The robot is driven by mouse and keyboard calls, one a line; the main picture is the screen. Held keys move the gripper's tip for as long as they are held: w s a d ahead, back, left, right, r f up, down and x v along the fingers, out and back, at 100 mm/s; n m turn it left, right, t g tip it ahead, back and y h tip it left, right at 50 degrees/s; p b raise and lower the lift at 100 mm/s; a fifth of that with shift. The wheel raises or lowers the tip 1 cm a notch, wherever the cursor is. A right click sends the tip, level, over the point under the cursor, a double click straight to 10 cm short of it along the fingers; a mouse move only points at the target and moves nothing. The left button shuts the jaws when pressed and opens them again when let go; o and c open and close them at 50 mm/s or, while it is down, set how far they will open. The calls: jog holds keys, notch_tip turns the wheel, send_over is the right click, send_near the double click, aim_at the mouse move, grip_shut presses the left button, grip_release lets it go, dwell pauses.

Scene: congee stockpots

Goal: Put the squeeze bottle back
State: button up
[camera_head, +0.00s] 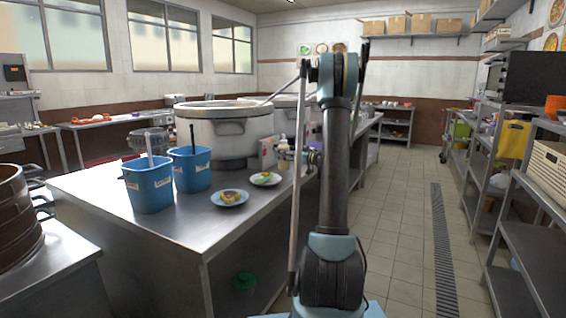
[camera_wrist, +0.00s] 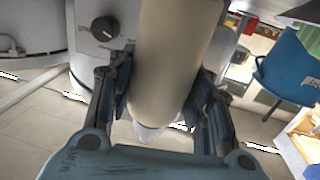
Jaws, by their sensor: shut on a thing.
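The squeeze bottle (camera_wrist: 168,62) is a beige cylinder with a pale tip at its lower end in the wrist view. My gripper (camera_wrist: 162,90) has one finger on each side of it and is shut on it. In the head view my gripper (camera_head: 312,156) is partly hidden behind my arm, at the right edge of the steel counter (camera_head: 226,232). The bottle is hard to make out there. I cannot tell from the head view whether it touches the counter.
Two blue buckets (camera_head: 150,186) (camera_head: 192,170), a plate of food (camera_head: 230,198) and another plate (camera_head: 266,179) stand on the counter. A large stockpot (camera_head: 224,128) stands behind them. The tiled aisle (camera_head: 400,220) is clear. Shelves (camera_head: 530,235) line the right side.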

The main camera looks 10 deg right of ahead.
jog(key=shift+d+f, duration=0.1)
jog(key=shift+f, duration=1.4)
jog(key=o, duration=0.7)
jog(key=shift+o, duration=0.2)
